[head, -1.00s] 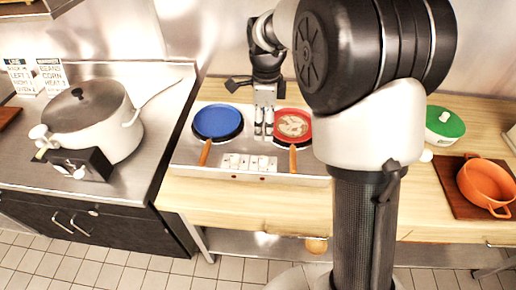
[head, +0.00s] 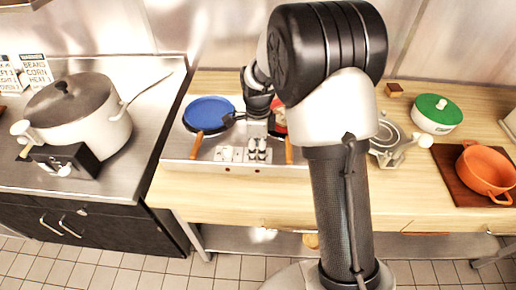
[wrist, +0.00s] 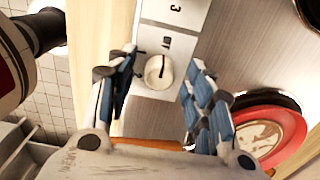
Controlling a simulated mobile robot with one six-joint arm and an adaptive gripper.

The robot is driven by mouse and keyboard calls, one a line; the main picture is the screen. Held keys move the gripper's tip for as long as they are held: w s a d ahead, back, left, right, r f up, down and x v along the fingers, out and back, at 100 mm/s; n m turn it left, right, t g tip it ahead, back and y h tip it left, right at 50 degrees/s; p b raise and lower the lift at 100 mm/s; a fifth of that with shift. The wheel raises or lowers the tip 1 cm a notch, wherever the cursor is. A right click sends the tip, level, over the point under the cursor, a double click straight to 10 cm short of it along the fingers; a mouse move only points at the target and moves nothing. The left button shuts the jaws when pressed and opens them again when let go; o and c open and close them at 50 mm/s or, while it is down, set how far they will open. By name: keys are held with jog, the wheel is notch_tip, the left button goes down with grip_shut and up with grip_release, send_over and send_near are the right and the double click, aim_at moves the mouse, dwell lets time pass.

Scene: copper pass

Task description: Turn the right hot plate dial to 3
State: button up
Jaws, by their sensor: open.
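The steel hot plate (head: 178,151) stands on the wooden counter, with a blue pan (head: 208,112) on its left and a red pan, mostly hidden by my arm in the head view, on its right. The red pan (wrist: 270,130) shows at the right in the wrist view. The right dial (wrist: 158,71) is a round white knob with a dark line, on a white panel with printed marks including a 3. My gripper (wrist: 162,58) is open, its fingers on either side of this dial; contact is unclear. The left dial (head: 227,154) is beside my gripper.
A white pot (head: 78,115) stands on the stove at left. To the right are a green-lidded dish (head: 437,114) and an orange pot (head: 486,172) on a brown board. Wooden handles of both pans extend toward the dials. The counter front is clear.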

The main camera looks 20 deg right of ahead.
jog(key=shift+c, duration=0.2)
jog(key=c, duration=1.1)
